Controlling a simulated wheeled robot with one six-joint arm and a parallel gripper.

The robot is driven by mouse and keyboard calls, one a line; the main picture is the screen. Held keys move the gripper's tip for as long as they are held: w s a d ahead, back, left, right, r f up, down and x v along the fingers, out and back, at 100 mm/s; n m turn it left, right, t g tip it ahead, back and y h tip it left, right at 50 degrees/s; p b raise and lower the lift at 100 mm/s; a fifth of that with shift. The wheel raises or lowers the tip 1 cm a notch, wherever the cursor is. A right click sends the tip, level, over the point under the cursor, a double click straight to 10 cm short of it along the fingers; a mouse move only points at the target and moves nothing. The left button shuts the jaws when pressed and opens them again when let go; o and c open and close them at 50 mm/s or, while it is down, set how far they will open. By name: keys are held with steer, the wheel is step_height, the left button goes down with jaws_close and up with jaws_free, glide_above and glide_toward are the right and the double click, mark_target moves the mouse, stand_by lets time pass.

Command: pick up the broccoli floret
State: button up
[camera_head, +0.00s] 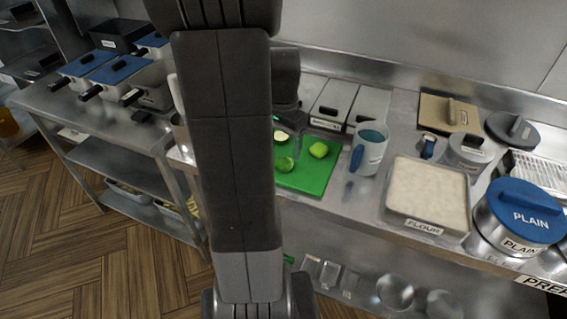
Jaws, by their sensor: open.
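A green cutting board (316,179) lies on the steel counter right of my arm. On it are a bright green rounded piece (319,149), a darker green piece (284,164) and a pale-faced piece (281,135). They are too small for me to tell which is the broccoli floret. My gripper (291,137) is open above the board's far left part, close to the pieces. Its fingers are hard to make out, and I cannot tell whether it touches anything. My arm hides the area left of the board.
A flour tray (428,192) and a blue-lidded pot (517,220) are farther right. Fryers (90,70) stand at left.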

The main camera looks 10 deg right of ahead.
mark_target(284, 160)
steer(key=shift+s+d+f+p, duration=0.1)
steer(key=shift+f+p, duration=0.25)
steer(key=shift+f, duration=2.3)
steer(key=c, duration=0.8)
